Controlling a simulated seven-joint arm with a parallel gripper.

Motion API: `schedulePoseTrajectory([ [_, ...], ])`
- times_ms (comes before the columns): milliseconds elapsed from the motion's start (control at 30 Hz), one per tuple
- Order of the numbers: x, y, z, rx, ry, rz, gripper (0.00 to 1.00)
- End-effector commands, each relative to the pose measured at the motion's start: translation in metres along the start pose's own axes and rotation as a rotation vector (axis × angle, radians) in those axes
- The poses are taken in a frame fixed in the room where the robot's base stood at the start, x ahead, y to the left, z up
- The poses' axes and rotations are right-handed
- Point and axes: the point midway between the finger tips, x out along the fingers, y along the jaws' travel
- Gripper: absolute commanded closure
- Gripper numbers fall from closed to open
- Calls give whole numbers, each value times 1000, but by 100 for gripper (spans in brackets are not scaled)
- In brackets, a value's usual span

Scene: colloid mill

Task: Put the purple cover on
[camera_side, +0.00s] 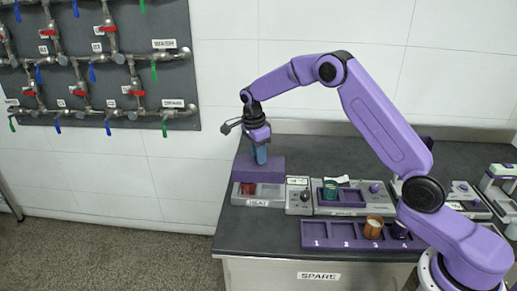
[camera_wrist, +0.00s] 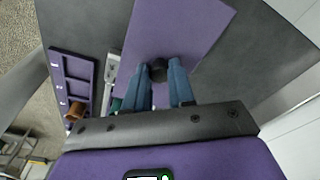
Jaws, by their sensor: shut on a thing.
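The purple cover (camera_side: 270,172) is a flat purple piece at the left end of the bench, behind the grey HEAT unit (camera_side: 270,195). In the wrist view the cover (camera_wrist: 195,25) is a broad panel with a black knob (camera_wrist: 158,68). My gripper (camera_side: 260,160) is above the cover, pointing down. Its blue fingers (camera_wrist: 158,75) are shut on the black knob. A dark red cup (camera_side: 248,188) sits in the left part of the HEAT unit, whose front is uncovered. I cannot tell whether the cover rests on something or hangs just clear.
Right of the HEAT unit are a grey control box (camera_side: 298,196) and a purple tray holding a green cup (camera_side: 330,188). A numbered purple rack (camera_side: 345,240) with a brown cup (camera_side: 373,227) lies in front. The dark bench (camera_side: 265,225) is clear at front left.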

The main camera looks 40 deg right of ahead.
Motion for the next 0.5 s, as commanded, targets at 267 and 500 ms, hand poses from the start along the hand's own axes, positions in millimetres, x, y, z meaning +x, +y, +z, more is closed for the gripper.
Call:
schedulePoseTrajectory([
  [267, 24, 0, 3, -1, 0, 1, 100],
  [500, 44, 0, 5, 0, 1, 1, 100],
])
